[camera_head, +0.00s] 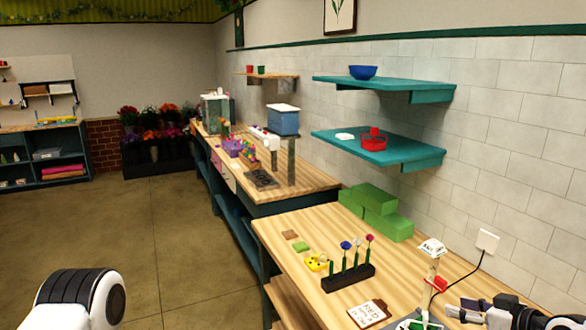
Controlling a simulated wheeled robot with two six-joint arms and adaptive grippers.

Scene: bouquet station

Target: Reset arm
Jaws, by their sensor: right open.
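My right gripper (464,311) is at the lower right corner, low over the near wooden table. Its dark fingers point left and are open, and I see nothing held between them. It is just right of a white-topped stand (432,262) with a red part and a black cable. A white and black link of my left arm shows at the lower left, over the floor. The left gripper itself is out of the picture.
The near table (290,262) carries a black rack (348,278) with several flowers, a yellow piece (317,263), a card (369,313) and green foam blocks (375,215). Teal shelves (385,88) hang on the tiled wall. The floor (150,230) at left is clear.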

